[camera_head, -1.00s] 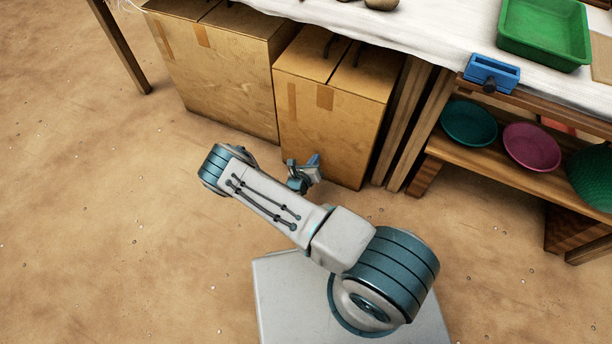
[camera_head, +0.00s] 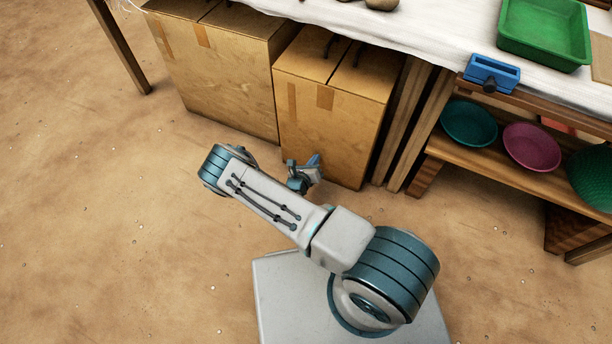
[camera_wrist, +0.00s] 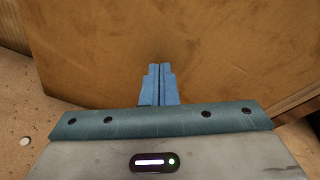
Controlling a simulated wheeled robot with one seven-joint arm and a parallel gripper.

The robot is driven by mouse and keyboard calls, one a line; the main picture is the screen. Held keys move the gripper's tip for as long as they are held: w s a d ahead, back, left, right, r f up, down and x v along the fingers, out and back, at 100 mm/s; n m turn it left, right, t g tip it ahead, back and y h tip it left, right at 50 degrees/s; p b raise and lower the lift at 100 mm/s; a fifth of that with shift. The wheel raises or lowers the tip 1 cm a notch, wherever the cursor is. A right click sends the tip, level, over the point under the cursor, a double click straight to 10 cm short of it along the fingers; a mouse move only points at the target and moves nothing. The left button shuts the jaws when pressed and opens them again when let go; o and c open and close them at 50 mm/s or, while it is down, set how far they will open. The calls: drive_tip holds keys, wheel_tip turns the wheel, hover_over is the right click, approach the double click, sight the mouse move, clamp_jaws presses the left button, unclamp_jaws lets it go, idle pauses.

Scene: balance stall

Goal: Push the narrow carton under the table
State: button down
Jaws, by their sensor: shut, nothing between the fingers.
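The narrow carton (camera_head: 330,118) is a tall brown cardboard box with tape and dark handles on top. It stands upright, its back part under the cloth-covered table (camera_head: 430,38) and its front face toward me.
A wider carton (camera_head: 215,70) stands close on the left. A wooden table leg (camera_head: 404,120) is just right of the narrow carton. Farther right, a shelf (camera_head: 490,168) holds bowls. A blue clamp (camera_head: 491,72) sits on the table edge. The sandy floor (camera_head: 110,200) at left is clear.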

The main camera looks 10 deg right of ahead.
sight(319, 150)
drive_tip(key=shift+w, duration=0.1)
idle(0.5)
drive_tip(key=w+d+b, duration=0.2)
drive_tip(key=w+d, duration=0.3)
drive_tip(key=w, duration=0.2)
drive_tip(key=shift+w+d, duration=0.2)
idle(0.6)
drive_tip(key=shift+p+v, duration=0.55)
drive_tip(key=shift+v, duration=0.6)
drive_tip(key=s, duration=0.1)
drive_tip(key=s+a+p, duration=0.1)
drive_tip(key=s+a, duration=0.1)
drive_tip(key=shift+s+a+f, duration=0.1)
drive_tip(key=shift+a+f, duration=0.05)
drive_tip(key=shift+f, duration=0.15)
